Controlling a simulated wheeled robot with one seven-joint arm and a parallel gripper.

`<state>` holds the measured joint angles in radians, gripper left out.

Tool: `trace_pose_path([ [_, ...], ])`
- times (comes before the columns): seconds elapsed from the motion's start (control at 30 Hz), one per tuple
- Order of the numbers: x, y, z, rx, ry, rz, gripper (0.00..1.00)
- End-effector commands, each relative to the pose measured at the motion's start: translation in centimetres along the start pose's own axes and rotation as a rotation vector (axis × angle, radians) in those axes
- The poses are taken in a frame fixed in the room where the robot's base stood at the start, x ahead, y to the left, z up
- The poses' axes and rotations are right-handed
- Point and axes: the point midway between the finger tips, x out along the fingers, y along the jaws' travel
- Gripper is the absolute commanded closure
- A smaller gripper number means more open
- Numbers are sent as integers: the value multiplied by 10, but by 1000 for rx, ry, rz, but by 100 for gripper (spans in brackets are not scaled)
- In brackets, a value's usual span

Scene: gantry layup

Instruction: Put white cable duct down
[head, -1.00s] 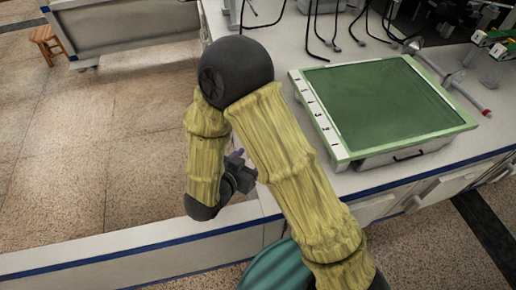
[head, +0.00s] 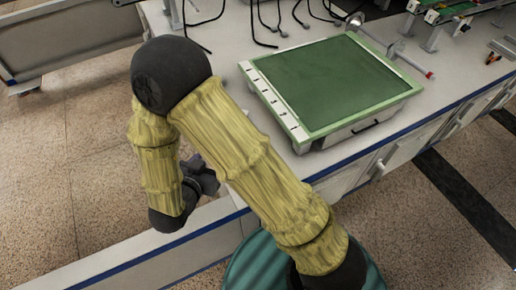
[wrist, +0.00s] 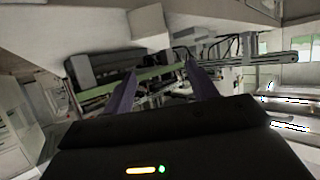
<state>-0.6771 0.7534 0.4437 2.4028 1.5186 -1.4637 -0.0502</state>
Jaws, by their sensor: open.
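I cannot pick out a white cable duct with certainty in either view. A white strip (head: 272,100) with dark marks runs along the left edge of the green-topped box on the bench; I cannot tell if it is separate from the box. My gripper (wrist: 160,82) is open in the wrist view, its two purple fingers spread apart, with nothing visibly held between them. In the head view my gripper (head: 203,176) is small and partly hidden behind my arm, left of the box and near the bench's front edge.
The green-topped box (head: 330,85) stands on the white bench (head: 225,50). Orange-handled pliers (head: 493,58) lie at the right. Open floor (head: 60,180) is at the left.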

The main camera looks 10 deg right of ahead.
Motion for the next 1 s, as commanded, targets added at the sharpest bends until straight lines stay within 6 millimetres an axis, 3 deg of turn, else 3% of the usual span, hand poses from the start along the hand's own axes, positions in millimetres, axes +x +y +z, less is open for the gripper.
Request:
trace_pose_path([
  [0.37, 49, -22, -34, 91, -273, -237, 42],
  [0.57, 60, -7, -58, 34, -448, -376, 42],
  [0.77, 57, 43, -74, -102, -615, -440, 42],
  [1.0, 39, 142, -83, -306, -818, -389, 42],
])
